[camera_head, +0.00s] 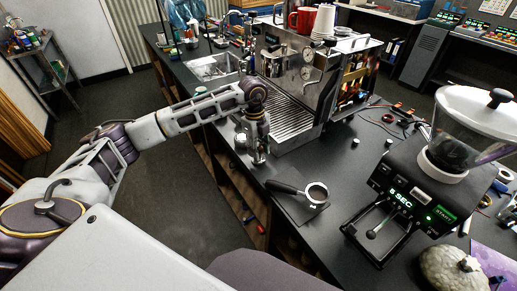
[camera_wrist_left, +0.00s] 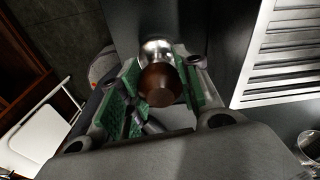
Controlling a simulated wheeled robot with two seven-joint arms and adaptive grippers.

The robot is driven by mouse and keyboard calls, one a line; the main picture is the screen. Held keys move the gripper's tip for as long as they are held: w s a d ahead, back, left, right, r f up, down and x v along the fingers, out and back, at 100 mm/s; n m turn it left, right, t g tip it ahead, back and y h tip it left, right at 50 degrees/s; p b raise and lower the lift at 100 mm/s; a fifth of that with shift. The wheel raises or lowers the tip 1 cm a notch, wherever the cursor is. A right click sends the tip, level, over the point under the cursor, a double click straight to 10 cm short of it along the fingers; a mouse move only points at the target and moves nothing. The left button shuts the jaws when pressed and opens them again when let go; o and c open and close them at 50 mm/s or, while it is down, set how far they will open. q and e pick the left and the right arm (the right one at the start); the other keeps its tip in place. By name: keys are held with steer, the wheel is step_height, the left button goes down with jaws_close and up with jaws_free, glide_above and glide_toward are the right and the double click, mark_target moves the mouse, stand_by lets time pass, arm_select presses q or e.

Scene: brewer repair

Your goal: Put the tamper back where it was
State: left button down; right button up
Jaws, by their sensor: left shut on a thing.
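The tamper has a brown rounded handle (camera_wrist_left: 160,84) and a shiny metal part beyond it. In the left wrist view it sits between the green finger pads of my left gripper (camera_wrist_left: 162,92), which is shut on it. In the head view my left gripper (camera_head: 259,153) points down at the counter's left edge, just in front of the espresso machine (camera_head: 300,84). There the fingers mostly hide the tamper, and I cannot tell whether its base touches the counter. My right gripper is not in view.
A portafilter (camera_head: 300,190) lies on a dark mat in front of the gripper. The grinder (camera_head: 412,182) stands to the right. The machine's ribbed drip tray (camera_head: 291,117) is close beside the gripper. The black counter (camera_head: 345,160) is clear between portafilter and grinder.

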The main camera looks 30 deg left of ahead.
arm_select(q)
steer(key=shift+f, duration=0.1)
steer(key=c, duration=1.3)
jaws_free()
steer(key=o, duration=0.3)
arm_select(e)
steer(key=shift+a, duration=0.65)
arm_select(q)
steer(key=shift+r, duration=0.2)
steer(key=shift+w+a+r, duration=0.1)
steer(key=shift+r, duration=0.55)
steer(key=r, duration=0.6)
steer(key=a+r+b, duration=0.1)
steer(key=r, duration=0.2)
steer(key=shift+w, duration=0.15)
steer(key=shift+r, duration=0.75)
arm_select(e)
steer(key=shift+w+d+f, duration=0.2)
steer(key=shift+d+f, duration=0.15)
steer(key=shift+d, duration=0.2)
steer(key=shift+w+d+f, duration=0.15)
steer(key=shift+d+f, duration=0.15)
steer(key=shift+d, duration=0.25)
